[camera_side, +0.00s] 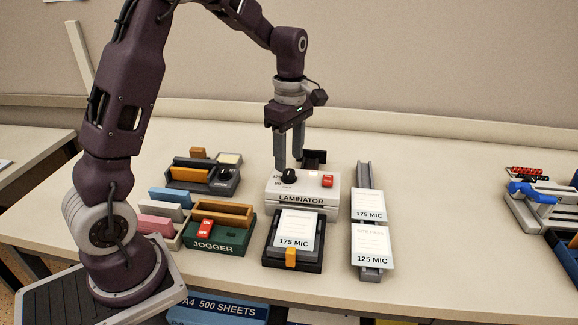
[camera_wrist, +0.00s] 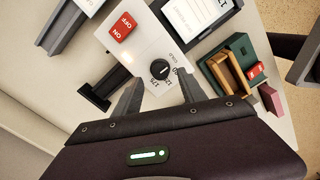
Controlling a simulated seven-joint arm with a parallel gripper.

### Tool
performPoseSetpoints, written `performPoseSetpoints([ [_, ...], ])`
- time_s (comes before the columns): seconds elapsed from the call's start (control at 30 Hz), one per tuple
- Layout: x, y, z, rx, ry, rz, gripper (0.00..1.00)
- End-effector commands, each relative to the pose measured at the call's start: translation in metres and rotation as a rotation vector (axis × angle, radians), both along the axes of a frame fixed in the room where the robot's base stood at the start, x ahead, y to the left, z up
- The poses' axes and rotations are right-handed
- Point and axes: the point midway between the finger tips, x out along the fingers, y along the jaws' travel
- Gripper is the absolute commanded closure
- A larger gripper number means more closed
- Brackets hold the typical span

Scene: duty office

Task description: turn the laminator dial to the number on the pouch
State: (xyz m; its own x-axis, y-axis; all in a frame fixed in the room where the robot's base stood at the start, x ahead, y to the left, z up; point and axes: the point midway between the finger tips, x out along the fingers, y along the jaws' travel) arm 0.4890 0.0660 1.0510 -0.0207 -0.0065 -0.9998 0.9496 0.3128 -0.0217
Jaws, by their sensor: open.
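The white laminator (camera_side: 307,199) stands mid-table with a black dial (camera_side: 289,176) on its top left and a red switch (camera_side: 327,180) at its right. The dial also shows in the wrist view (camera_wrist: 160,69), with small numbers around it that are hard to read; its setting is unclear. A pouch (camera_side: 294,230) marked 175 MIC lies on a black tray (camera_side: 269,258) in front of the laminator. My gripper (camera_side: 289,162) is open, pointing down just above the dial. In the wrist view its fingers (camera_wrist: 159,88) are either side of the dial's near edge; contact cannot be told.
At right, a rail (camera_side: 364,178) carries pouches marked 175 MIC (camera_side: 368,205) and 125 MIC (camera_side: 373,246). A green jogger (camera_side: 218,239) and a dark desk unit (camera_side: 205,181) stand left. A blue-handled device (camera_side: 535,191) is far right. Bare table lies right of the rail.

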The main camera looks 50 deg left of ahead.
Motion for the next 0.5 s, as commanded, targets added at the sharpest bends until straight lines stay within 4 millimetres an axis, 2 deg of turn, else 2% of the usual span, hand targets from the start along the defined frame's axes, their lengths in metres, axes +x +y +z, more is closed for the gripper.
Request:
performPoseSetpoints([
  [0.1,-0.001,0.0,-0.021,-0.001,0.003,-0.001,0.51],
  [0.2,-0.002,0.0,-0.031,-0.001,0.002,-0.002,0.51],
  [0.47,-0.001,-0.001,-0.035,0.0,-0.001,-0.004,0.51],
  [0.5,-0.001,-0.001,-0.035,0.0,-0.001,-0.004,0.55],
])
